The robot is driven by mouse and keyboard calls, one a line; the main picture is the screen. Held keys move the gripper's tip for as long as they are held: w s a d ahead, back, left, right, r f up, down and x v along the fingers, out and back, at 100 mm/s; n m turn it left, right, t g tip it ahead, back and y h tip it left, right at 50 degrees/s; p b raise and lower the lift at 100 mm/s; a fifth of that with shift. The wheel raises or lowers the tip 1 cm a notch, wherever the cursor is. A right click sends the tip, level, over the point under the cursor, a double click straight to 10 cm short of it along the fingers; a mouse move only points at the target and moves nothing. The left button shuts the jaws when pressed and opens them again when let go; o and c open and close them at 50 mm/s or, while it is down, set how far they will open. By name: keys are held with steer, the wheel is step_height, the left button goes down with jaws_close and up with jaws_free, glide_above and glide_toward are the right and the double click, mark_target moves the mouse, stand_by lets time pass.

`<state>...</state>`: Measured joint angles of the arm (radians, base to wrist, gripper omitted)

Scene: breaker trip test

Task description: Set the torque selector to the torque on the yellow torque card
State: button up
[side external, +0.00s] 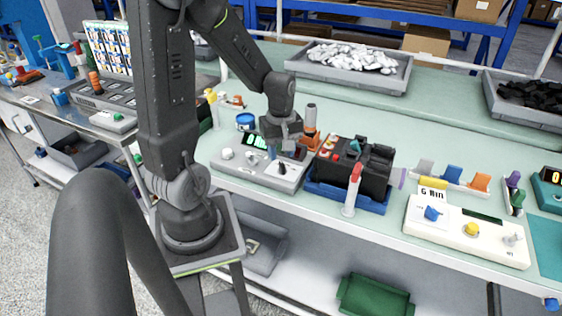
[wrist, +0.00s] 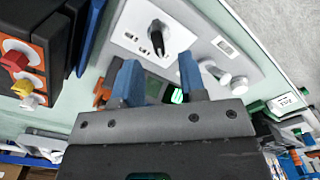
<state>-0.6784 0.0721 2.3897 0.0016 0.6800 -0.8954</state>
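The yellow torque card (side external: 433,184) stands at the back left of a cream panel (side external: 455,240) on the right; it seems to read 6 Nm. My gripper (side external: 271,154) is over a grey panel (side external: 240,172) with a green display and a black pointer knob (side external: 282,168). In the wrist view, my gripper's blue fingers (wrist: 158,72) are open and empty, apart from the black pointer knob (wrist: 156,38), which sits beyond them on a marked white plate. The cream panel carries a blue knob (side external: 432,213) and a yellow knob (side external: 472,230). I cannot tell which knob is the torque selector.
A blue tray (side external: 345,197) with a black device and red and yellow buttons stands right of the grey panel. A red-topped white post (side external: 351,190) stands before it. Coloured clips (side external: 453,173) line up behind the cream panel. Grey bins (side external: 350,75) lie at the back.

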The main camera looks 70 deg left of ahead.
mark_target(281, 162)
steer(key=shift+f, duration=1.95)
steer(key=shift+c, duration=0.3)
jaws_close()
